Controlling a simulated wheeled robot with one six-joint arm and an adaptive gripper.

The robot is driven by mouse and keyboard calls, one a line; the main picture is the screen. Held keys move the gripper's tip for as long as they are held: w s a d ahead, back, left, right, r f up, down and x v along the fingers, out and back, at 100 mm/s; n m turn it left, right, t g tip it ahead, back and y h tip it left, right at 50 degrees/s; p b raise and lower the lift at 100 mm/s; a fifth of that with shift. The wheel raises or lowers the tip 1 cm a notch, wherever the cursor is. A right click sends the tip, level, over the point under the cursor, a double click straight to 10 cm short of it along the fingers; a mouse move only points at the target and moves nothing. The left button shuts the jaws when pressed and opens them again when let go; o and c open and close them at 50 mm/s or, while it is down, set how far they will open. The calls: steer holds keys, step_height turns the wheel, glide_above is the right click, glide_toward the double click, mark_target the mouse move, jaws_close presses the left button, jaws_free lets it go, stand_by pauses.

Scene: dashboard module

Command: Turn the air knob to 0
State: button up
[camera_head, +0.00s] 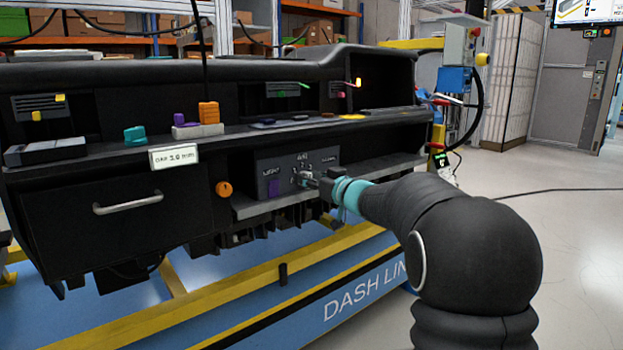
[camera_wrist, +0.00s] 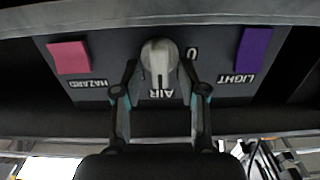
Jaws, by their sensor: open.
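The air knob (camera_wrist: 158,55) is a light grey dial with a dark line on its face, on a dark panel (camera_wrist: 215,90) marked AIR. The wrist view shows the panel upside down; a 0 mark shows just right of the knob, and the dark line does not point at it. My gripper (camera_wrist: 160,78) is open, with one finger on each side of the knob. Whether the fingers touch it I cannot tell. In the head view my gripper (camera_head: 312,181) is at the panel (camera_head: 265,168) and partly hides the knob; the numbers above it are small.
A pink hazard button (camera_wrist: 70,57) and a purple light button (camera_wrist: 254,48) flank the knob. A grey ledge (camera_head: 250,208) runs below the panel. A drawer with a handle (camera_head: 128,203) and an orange round knob (camera_head: 224,189) are to the left. Open floor lies right.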

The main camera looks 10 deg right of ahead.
steer(key=shift+s+r, duration=0.1)
jaws_close()
steer(key=shift+n, duration=0.4)
steer(key=shift+s+a+f+n+b, duration=0.15)
steer(key=shift+n+b, duration=1.2)
steer(key=shift+n, duration=1.5)
steer(key=shift+a+f+n+b, duration=0.1)
steer(key=shift+n+b, duration=1.3)
steer(key=shift+n, duration=1.4)
steer(key=shift+s+a+f+n+b, duration=0.15)
steer(key=shift+n+b, duration=1.2)
steer(key=shift+n, duration=1.5)
steer(key=shift+w, duration=0.1)
